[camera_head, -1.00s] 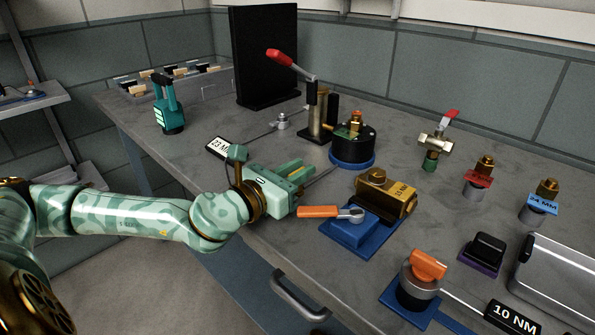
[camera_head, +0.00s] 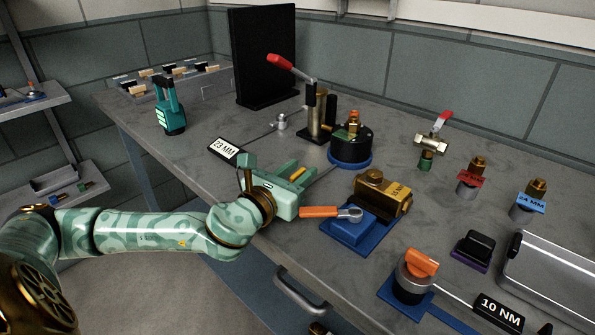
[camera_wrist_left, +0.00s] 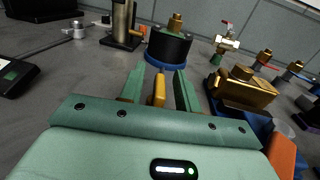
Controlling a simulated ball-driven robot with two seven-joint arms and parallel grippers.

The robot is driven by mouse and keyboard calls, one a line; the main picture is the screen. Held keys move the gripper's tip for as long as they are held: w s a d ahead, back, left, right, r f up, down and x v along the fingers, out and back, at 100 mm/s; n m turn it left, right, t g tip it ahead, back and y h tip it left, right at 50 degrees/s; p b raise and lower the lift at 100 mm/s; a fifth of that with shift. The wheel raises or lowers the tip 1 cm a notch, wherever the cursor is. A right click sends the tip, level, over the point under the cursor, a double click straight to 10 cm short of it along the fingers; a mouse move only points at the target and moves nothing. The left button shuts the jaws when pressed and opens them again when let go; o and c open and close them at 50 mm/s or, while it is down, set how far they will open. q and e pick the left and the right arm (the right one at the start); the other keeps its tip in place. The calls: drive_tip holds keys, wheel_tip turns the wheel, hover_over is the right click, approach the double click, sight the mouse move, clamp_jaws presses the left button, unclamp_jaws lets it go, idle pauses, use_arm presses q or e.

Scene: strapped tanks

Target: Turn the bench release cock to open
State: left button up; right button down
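My left gripper (camera_head: 300,181) is low over the bench's front part, pointing right and away. In the left wrist view its two green fingers (camera_wrist_left: 159,90) are apart, with a yellow upright piece (camera_wrist_left: 158,88) between them and gaps on both sides. It also shows in the head view (camera_head: 297,172). It may be the release cock's handle; its base is hidden by my gripper. A thin rod or line (camera_head: 323,172) runs from there towards a black round tank (camera_head: 350,145) on a blue ring. My right gripper is not in view.
Right of my gripper, an orange handle (camera_head: 319,212) lies by a brass block (camera_head: 388,193) on a blue base. An orange knob (camera_head: 421,262) stands nearer the front. A red-lever valve (camera_head: 433,141) stands behind.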

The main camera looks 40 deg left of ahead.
use_arm(q)
drive_tip(key=shift+s, duration=0.1)
